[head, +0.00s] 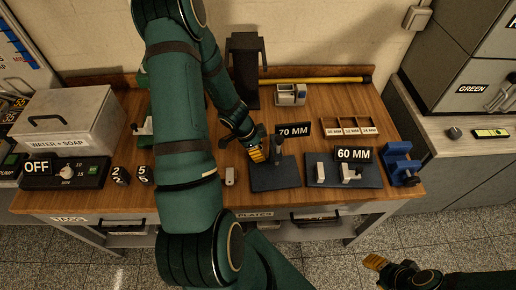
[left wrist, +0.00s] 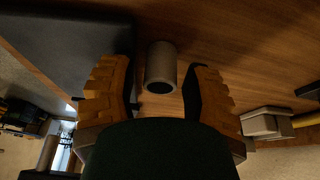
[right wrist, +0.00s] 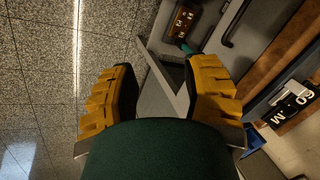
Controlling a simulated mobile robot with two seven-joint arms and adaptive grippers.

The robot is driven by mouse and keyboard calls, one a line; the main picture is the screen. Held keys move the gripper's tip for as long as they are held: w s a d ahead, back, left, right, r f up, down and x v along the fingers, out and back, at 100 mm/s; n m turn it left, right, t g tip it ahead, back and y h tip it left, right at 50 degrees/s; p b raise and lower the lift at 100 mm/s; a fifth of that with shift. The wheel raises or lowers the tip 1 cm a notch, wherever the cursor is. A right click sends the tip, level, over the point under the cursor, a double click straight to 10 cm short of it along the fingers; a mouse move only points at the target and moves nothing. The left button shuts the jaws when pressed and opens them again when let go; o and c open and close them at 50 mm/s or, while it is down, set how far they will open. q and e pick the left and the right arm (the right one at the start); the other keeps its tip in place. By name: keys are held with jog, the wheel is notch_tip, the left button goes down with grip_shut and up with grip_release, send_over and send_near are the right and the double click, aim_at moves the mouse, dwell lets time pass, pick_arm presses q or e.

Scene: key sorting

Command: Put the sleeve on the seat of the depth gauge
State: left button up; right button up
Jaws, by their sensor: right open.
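The sleeve (left wrist: 160,62), a short grey cylinder with a dark bore, shows in the left wrist view between the fingertips of my left gripper (left wrist: 160,85), with a gap on each side. A dark blue plate (head: 275,182) with a post stands by the 70 MM sign (head: 294,130). I cannot tell which fixture is the depth gauge. My right gripper (head: 375,262) is open and empty, off the table's front; its fingers fill the right wrist view (right wrist: 160,85).
A second blue plate (head: 345,183) with grey blocks bears the 60 MM sign (head: 353,155). A blue clamp (head: 400,163), a wooden tray (head: 342,127), a grey block (head: 291,94) and a black stand (head: 245,65) are nearby. A small light piece (head: 230,176) lies left of the 70 MM plate.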

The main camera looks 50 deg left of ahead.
pick_arm(q)
jog(key=shift+r+p, duration=0.2)
jog(key=shift+p, duration=0.1)
jog(key=p+v, duration=0.2)
jog(key=v, duration=0.9)
jog(key=o, duration=0.3)
jog(key=shift+s+a+r, duration=0.1)
jog(key=shift+r, duration=0.2)
jog(key=w+f+m, duration=0.1)
jog(key=f, duration=0.1)
jog(key=w+f+m+g, duration=0.1)
jog(key=m, duration=0.1)
jog(key=w+d+f+m+g+p, duration=0.1)
jog(key=f+m, duration=0.1)
jog(key=shift+w+f, duration=0.2)
jog(key=shift+f, duration=0.15)
jog(key=shift+s+b+x, duration=0.15)
jog(key=shift+b+x, duration=0.2)
jog(key=shift+x, duration=1.1)
jog(key=shift+s+b+x, duration=0.2)
jog(key=shift+b+x, duration=0.15)
jog(key=shift+x, duration=1.05)
